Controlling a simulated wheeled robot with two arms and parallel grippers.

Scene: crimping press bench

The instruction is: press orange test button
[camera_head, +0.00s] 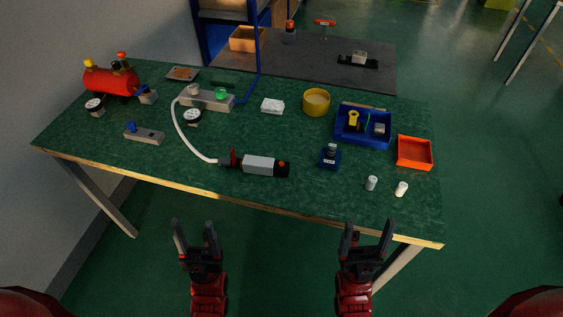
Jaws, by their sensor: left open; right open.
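A grey and black device (258,165) lies near the front middle of the green bench. A small orange-red button-like spot (282,164) shows on its black right end; I cannot read any label on it. My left gripper (194,228) is open and empty, in front of the bench edge, left of the device. My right gripper (368,229) is open and empty, in front of the bench edge, right of the device. Neither touches anything.
A dark blue block (329,157), two small cylinders (371,183), an orange tray (414,153) and a blue bin (362,128) stand on the right. A red tank (110,81), gauges and a blue-knobbed grey block (144,134) stand on the left. The front middle edge is clear.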

